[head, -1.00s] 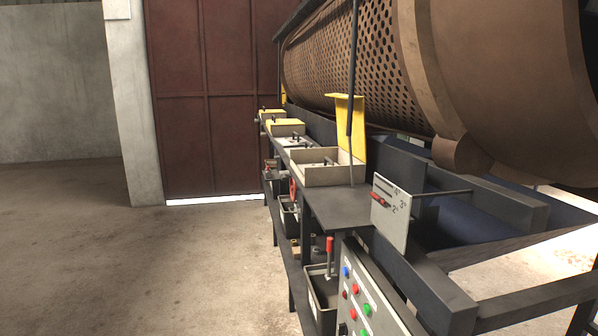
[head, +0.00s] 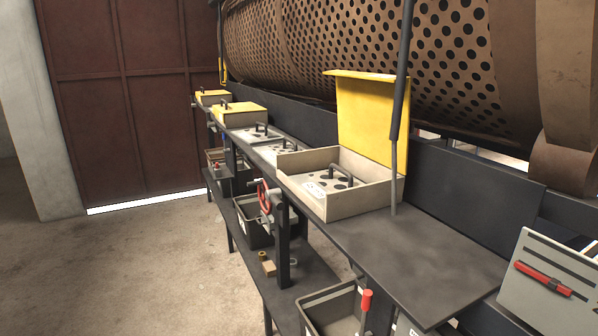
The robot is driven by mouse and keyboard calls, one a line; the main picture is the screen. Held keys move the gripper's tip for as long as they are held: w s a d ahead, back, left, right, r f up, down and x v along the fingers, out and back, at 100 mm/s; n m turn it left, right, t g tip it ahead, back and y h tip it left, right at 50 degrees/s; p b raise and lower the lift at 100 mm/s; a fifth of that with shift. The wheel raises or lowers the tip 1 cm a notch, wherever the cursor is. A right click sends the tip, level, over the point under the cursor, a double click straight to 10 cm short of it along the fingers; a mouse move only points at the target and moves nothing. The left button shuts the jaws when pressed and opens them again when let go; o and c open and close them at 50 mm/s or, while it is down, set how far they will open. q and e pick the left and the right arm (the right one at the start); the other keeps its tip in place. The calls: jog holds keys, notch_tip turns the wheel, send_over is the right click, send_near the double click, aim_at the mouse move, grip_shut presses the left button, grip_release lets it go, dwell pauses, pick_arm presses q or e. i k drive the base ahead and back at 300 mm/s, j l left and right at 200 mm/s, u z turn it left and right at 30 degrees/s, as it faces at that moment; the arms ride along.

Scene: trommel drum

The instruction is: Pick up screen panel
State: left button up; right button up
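A grey screen panel (head: 347,186) with dark holes, a black handle and a white label lies in an open-topped beige box (head: 342,207) on the dark bench. The box's yellow lid (head: 366,120) stands raised behind it. More grey panels (head: 250,134) with black handles lie farther along the bench; I cannot tell whether they are the same kind. Neither of my grippers is in view.
The perforated trommel drum (head: 330,45) runs above the bench. A dark post (head: 402,100) rises by the box's right corner. The bench top (head: 430,255) right of the box is clear. Grey bins (head: 335,305) and a red handwheel (head: 265,197) are below. Open floor lies at left.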

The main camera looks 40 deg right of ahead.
aim_at(316, 184)
jog(key=i, duration=1.95)
jog(key=i+z, duration=0.3)
jog(key=i+j+z, duration=0.3)
jog(key=i, duration=0.2)
jog(key=i+j+z, duration=0.25)
jog(key=i+l, duration=0.1)
